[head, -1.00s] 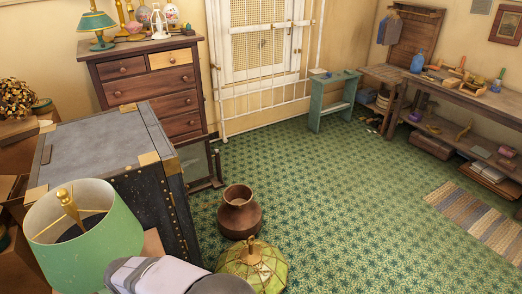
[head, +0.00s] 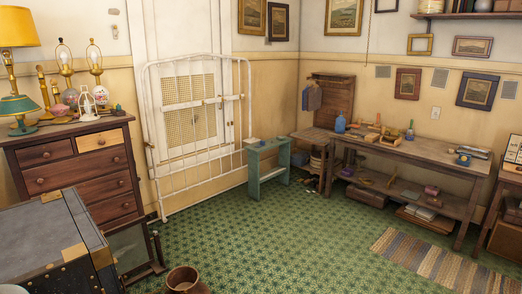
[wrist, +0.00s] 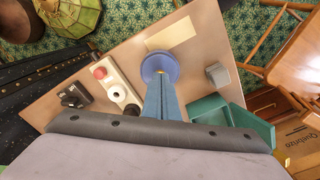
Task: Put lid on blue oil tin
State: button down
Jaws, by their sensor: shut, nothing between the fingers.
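A small blue tin-like container (head: 464,158) stands on the right part of the long workbench. It is too small to tell whether its top is open or covered. I cannot pick out its lid with certainty. My gripper (wrist: 161,78) shows in the wrist view as blue fingers, shut and empty, above a tan board. A round blue disc (wrist: 160,62) shows around and beyond the fingertips; what it is cannot be told. My gripper is not in the head view now, and the tin is not in the wrist view.
The workbench (head: 410,150) also holds a blue jug (head: 340,124) and several tools. A green stool (head: 268,165) with small items stands left of it. The patterned floor between is clear. A trunk (head: 45,235) and a copper pot (head: 184,280) are near left.

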jog(key=shift+r+p, duration=1.3)
jog(key=shift+r, duration=0.15)
jog(key=shift+r, duration=0.1)
notch_tip(320, 180, up, 7)
jog(key=b, duration=0.2)
jog(key=shift+r, duration=0.1)
